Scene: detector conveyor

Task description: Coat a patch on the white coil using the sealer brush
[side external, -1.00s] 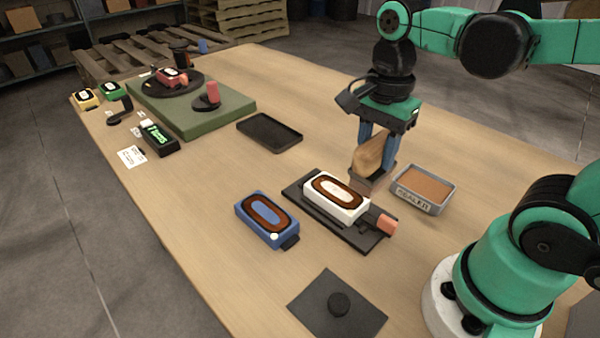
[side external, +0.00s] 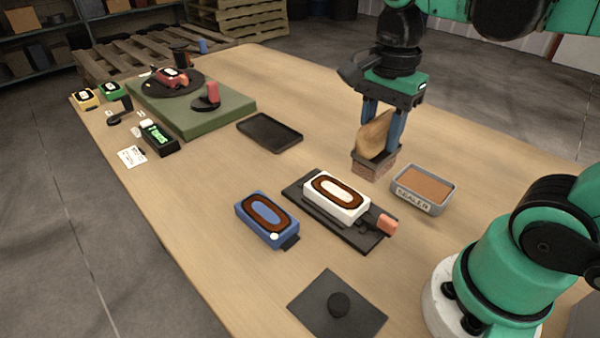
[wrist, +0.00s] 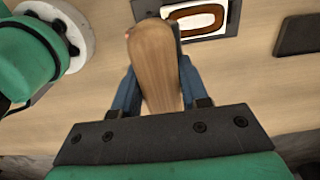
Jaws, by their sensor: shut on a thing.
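The white coil (side external: 336,197) is a white block with a brown oval winding on top, seated on a dark fixture plate (side external: 358,236). It is partly visible at the top of the wrist view (wrist: 196,20). My gripper (side external: 383,138) is shut on the sealer brush (side external: 375,160), which has a tan wooden handle and a brownish block-shaped head facing down. The brush is behind the coil in the side view, apart from it. In the wrist view the handle (wrist: 155,65) hides the brush head. The grey sealer tray (side external: 424,207), filled with brown material, stands to the brush's right.
A salmon-coloured knob (side external: 387,224) projects at the fixture's right end. A blue coil block (side external: 267,219) lies left of the fixture. A dark empty tray (side external: 270,132) and a green platform (side external: 190,108) are farther back. A dark pad (side external: 338,306) lies in front.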

